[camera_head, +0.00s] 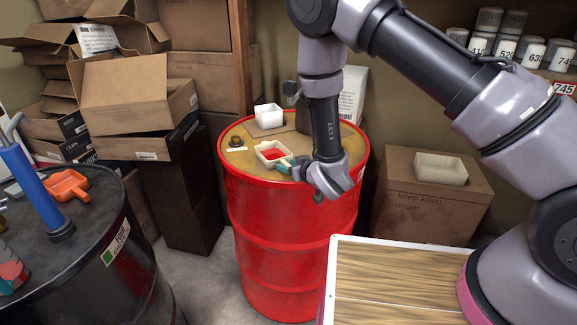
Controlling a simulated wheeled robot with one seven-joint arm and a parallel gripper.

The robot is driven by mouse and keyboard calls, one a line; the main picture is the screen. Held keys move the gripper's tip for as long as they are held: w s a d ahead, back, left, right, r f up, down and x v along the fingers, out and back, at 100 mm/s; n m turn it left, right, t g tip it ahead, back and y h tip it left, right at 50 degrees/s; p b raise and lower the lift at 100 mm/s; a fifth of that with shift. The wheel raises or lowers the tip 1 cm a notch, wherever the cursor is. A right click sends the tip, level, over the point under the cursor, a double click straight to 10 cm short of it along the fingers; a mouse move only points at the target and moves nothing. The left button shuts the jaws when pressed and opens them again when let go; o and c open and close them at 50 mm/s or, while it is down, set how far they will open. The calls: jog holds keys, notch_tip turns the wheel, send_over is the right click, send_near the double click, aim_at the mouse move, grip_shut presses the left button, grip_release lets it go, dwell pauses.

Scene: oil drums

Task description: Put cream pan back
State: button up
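A small cream pan (262,148) with a red inside sits on top of the red drum (295,215), near the middle of its lid. My gripper (285,166) is at the pan's front right edge, with teal at its fingertips. The fingers seem to touch or overlap the rim, but I cannot tell whether they grip it. A second, whitish open container (268,116) stands behind the pan on the same lid. Another cream, shallow container (440,169) sits on a cardboard box at the right.
A small dark round item (236,141) lies left of the pan on the lid. The cardboard box (430,212) reads "keep keep return". Cardboard boxes (136,97) stack behind.

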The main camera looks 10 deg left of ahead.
jog(key=shift+r, duration=0.2)
jog(key=v, duration=1.2)
jog(key=w+d+r+m+t+h, duration=0.1)
jog(key=w+d+r+m+h, duration=0.3)
jog(key=w+d+r, duration=0.45)
jog(key=w+d+r+m+h, duration=0.1)
jog(key=d+r+m, duration=0.1)
jog(key=d+r, duration=0.35)
jog(key=d+r+m+h, duration=0.1)
jog(key=d+r+m, duration=0.15)
jog(key=r, duration=0.55)
jog(key=s+d+r+m+g, duration=0.2)
jog(key=s+d+r+g, duration=0.1)
jog(key=s+d+r, duration=0.6)
jog(key=s+d+r+m, duration=0.1)
jog(key=s+d+r, duration=0.1)
jog(key=s, duration=0.4)
jog(key=s+d+r+g+h, duration=0.1)
jog(key=s+d+r, duration=0.2)
jog(key=s, duration=0.3)
jog(key=shift+d+r+m, duration=0.3)
jog(key=shift+d+m, duration=0.05)
jog(key=shift+d, duration=0.05)
jog(key=shift+w, duration=0.1)
